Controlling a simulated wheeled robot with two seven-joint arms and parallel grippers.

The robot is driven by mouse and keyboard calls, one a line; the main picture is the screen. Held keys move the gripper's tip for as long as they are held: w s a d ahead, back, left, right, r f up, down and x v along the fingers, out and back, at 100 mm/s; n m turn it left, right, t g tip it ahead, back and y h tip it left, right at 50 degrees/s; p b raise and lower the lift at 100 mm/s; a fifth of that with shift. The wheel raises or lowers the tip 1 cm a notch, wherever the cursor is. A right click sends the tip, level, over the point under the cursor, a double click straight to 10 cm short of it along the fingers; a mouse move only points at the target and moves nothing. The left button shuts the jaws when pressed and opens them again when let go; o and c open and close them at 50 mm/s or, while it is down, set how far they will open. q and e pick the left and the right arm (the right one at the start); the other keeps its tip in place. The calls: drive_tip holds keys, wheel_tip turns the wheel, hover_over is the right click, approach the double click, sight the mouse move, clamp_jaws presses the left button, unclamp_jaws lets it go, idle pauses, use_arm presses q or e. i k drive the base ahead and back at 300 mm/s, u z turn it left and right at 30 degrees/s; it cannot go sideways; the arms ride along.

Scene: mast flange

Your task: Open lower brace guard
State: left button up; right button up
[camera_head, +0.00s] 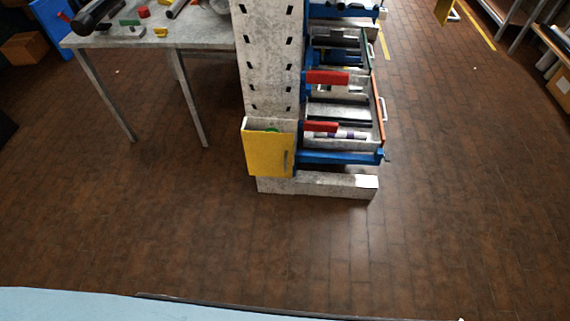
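A pale grey mast (269,60) with dark slots stands upright at the middle. Low on its front is a small box with a yellow front panel (266,152), which looks like the lower brace guard. The box top is open and a green thing (272,129) shows inside, mostly hidden. Neither of my grippers is in view.
Shelves with blue rails (340,157), red blocks (327,77) and grey parts adjoin the mast on the right. A grey table (200,35) with loose parts stands at the left. The brown floor (290,240) before the mast is clear.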

sight(268, 153)
drive_tip(key=z, duration=0.1)
drive_tip(key=k, duration=0.4)
drive_tip(key=u, duration=1.15)
drive_tip(key=i, duration=1.5)
drive_tip(key=z, duration=0.6)
